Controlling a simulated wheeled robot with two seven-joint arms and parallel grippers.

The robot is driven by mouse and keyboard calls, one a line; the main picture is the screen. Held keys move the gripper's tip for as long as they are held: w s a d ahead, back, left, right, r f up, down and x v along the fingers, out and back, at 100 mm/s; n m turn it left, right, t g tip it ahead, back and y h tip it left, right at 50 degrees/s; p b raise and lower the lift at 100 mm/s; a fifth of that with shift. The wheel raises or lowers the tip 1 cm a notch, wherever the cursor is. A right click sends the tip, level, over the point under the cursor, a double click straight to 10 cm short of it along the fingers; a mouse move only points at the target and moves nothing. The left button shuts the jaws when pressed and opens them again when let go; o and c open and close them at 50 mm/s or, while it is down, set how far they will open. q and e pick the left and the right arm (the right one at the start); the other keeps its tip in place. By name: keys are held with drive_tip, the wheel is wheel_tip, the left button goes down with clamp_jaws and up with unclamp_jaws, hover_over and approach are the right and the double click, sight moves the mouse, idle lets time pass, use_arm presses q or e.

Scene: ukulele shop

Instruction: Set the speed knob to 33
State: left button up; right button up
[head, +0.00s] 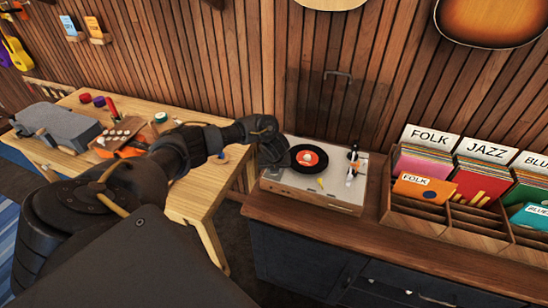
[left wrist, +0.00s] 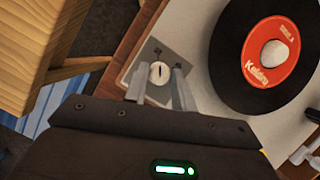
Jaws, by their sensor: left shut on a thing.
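The turntable (head: 313,200) sits on the dark cabinet with a black record (head: 309,159) with an orange-red label on it. In the left wrist view, the speed knob (left wrist: 160,72) is a small round cream knob with a dark pointer line. It sits on a grey plate (left wrist: 149,55) at the turntable's corner. My left gripper (left wrist: 159,80) is shut on the knob, one finger on each side. The speed marks are too small to read. The head view hides the knob behind my gripper. My right gripper is not in view.
The tonearm (head: 352,163) stands at the turntable's right side. A clear raised lid (head: 333,105) is behind it. Record crates (head: 455,222) stand to the right on the cabinet. A wooden workbench (head: 190,200) with tools is at the left, a gap away from the cabinet.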

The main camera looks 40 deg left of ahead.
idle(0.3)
use_arm(q)
drive_tip(key=o, duration=1)
drive_tip(key=shift+s+d+r, duration=0.1)
drive_tip(key=shift+d+r, duration=0.1)
drive_tip(key=shift+r, duration=0.35)
drive_tip(key=p+v, duration=0.3)
drive_tip(key=v, duration=0.6)
drive_tip(key=shift+s+r, duration=0.15)
drive_tip(key=shift+r, duration=0.2)
